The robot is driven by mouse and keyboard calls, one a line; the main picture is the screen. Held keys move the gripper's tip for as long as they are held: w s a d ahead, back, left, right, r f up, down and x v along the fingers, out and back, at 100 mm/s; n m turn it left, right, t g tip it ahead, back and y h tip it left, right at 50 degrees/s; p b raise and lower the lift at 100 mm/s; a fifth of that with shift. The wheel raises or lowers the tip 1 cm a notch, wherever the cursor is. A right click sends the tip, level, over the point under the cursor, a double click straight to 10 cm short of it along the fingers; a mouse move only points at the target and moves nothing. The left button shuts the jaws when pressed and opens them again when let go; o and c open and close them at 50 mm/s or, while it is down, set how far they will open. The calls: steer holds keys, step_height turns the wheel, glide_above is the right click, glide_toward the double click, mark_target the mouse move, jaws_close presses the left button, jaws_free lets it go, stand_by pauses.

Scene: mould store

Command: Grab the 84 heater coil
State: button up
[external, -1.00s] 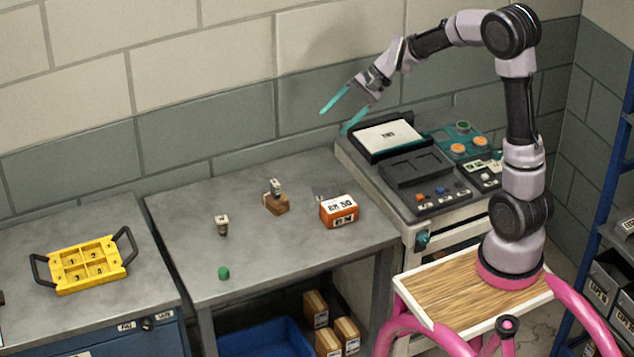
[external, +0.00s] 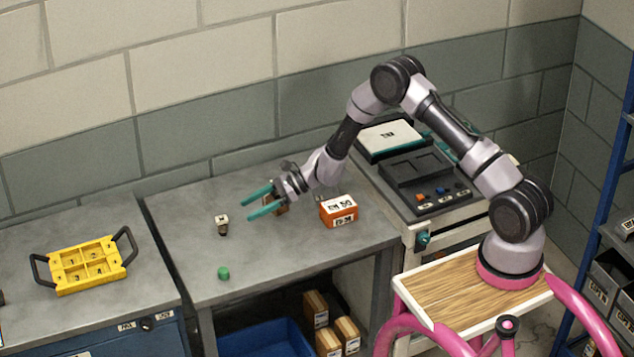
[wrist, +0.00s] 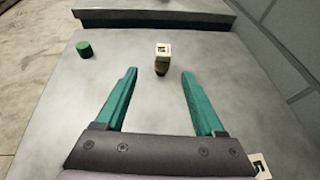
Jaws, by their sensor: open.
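A small dark part with a pale labelled top (external: 222,222) stands upright on the grey bench; its marking is too small to read, so I cannot confirm it is the 84 heater coil. My gripper (external: 247,210) is open and empty, its teal fingers pointing left toward this part and apart from it. In the wrist view the part (wrist: 162,58) is centred just beyond the fingertips of my gripper (wrist: 159,73). A second labelled part on a wooden block is largely hidden behind my gripper in the external view.
A green cylinder (external: 223,273) stands near the bench's front edge. An orange labelled box (external: 338,213) is to the right of my gripper. A yellow handled tray (external: 88,264) lies on the left bench. The bench around the labelled part is clear.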

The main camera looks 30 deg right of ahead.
mark_target(222, 218)
steer(key=x, duration=0.4)
steer(key=shift+a+f, duration=0.1)
steer(key=shift+a, duration=0.1)
steer(key=shift+w+r+x, duration=0.1)
steer(key=shift+x, duration=0.75)
steer(key=shift+w+r+x, duration=0.1)
steer(key=shift+r+x, duration=0.05)
steer(key=shift+x, duration=0.7)
steer(key=shift+w+r+x, duration=0.1)
steer(key=shift+w+x, duration=0.05)
steer(key=shift+x, duration=0.75)
steer(key=shift+a, duration=0.15)
jaws_close()
